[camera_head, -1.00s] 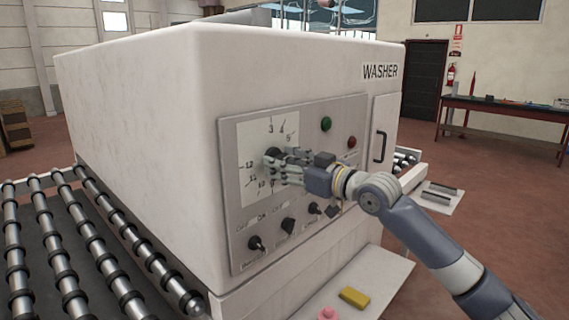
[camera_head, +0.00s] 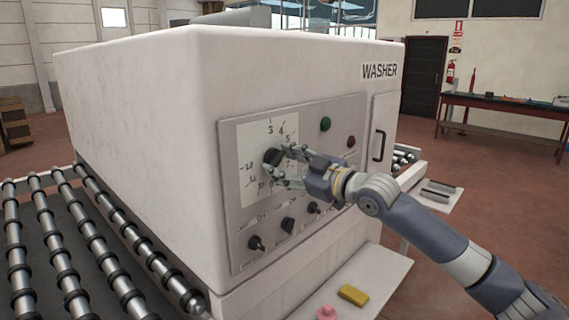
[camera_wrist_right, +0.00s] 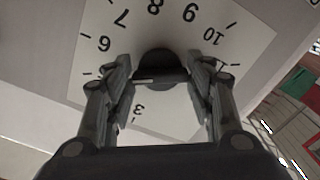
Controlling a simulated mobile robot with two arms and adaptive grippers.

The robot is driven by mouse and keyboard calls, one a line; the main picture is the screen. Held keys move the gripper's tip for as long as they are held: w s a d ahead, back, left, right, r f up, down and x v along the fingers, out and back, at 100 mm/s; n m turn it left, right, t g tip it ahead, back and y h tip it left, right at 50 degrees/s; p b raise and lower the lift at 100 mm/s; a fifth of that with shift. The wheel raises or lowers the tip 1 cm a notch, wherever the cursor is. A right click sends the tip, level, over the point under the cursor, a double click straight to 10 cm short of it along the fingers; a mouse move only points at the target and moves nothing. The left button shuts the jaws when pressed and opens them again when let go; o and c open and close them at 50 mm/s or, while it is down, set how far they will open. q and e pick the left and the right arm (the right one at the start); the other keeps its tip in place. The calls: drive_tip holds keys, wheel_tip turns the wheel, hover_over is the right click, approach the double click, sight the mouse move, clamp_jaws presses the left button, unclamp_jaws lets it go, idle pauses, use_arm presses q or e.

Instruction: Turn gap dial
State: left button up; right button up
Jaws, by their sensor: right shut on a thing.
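The gap dial (camera_head: 271,157) is a black knob on a white numbered plate (camera_head: 254,140) on the front panel of the washer. It also shows in the right wrist view (camera_wrist_right: 158,66), with a pale line across it and numbers around it. My right gripper (camera_head: 283,166) is at the dial, reaching in from the right. In the right wrist view its fingers (camera_wrist_right: 160,72) are on both sides of the knob, shut on it. Part of the plate's lower right is hidden behind the gripper in the head view. My left gripper is not in view.
A green button (camera_head: 325,124) and a red button (camera_head: 351,142) are right of the plate. Several black switches (camera_head: 256,243) sit below it. A shelf (camera_head: 385,277) with a yellow block (camera_head: 353,295) juts out below. A roller conveyor (camera_head: 75,235) runs along the left.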

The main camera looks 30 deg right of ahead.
drive_tip(key=shift+f, duration=0.25)
drive_tip(key=o, duration=1.1)
drive_tip(key=shift+c, duration=0.2)
drive_tip(key=shift+r, duration=0.1)
drive_tip(key=v, duration=0.7)
drive_tip(key=shift+s, duration=0.25)
drive_tip(key=shift+d, duration=0.1)
